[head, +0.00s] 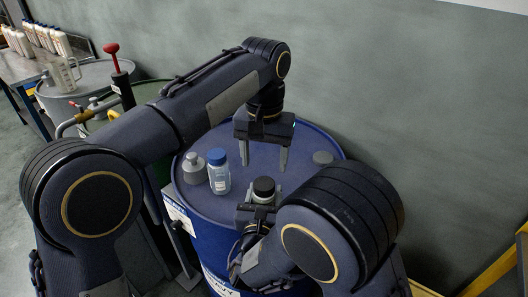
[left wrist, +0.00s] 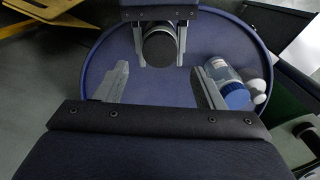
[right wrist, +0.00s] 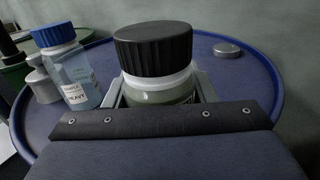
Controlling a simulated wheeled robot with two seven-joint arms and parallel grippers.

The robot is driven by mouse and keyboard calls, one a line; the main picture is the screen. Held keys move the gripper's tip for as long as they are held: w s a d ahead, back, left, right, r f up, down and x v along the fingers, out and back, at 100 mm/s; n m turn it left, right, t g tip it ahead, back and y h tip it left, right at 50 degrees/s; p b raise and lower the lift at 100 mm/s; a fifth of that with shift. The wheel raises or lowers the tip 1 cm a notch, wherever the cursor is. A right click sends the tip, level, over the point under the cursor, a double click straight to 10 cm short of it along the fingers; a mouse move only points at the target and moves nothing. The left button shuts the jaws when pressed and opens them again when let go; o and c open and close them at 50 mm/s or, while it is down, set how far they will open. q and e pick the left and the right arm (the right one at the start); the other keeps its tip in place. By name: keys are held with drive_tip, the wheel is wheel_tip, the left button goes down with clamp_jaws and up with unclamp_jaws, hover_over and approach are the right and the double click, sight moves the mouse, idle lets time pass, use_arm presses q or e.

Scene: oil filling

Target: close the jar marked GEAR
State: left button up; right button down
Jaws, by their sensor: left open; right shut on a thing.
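A jar with a black lid (head: 264,187) stands on the blue drum top (head: 300,190). In the right wrist view the black lid (right wrist: 154,47) sits on its mouth, with a pale collar (right wrist: 160,80) below; whether it is tight I cannot tell. Its label is not readable. My right gripper (right wrist: 160,93) is shut on the jar's body from the near side. My left gripper (head: 264,158) is open and empty, pointing down above the drum, behind the jar in the head view. In the left wrist view the jar (left wrist: 160,47) shows beyond the left fingers.
A blue-capped bottle (head: 218,172) labelled HEAVY (right wrist: 75,95) and a grey-white container (head: 194,168) stand left of the jar. A flat grey cap (head: 323,157) lies on the drum's right side. A wall is behind; another drum with a red-handled pump (head: 112,62) is at left.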

sight(264, 183)
use_arm(q)
wheel_tip(264, 183, down, 7)
drive_tip(key=shift+r, duration=0.1)
idle(0.4)
drive_tip(key=c, duration=1)
drive_tip(key=o, duration=1.2)
drive_tip(key=shift+c, duration=0.2)
wheel_tip(264, 183, up, 12)
use_arm(e)
drive_tip(key=c, duration=0.5)
unclamp_jaws()
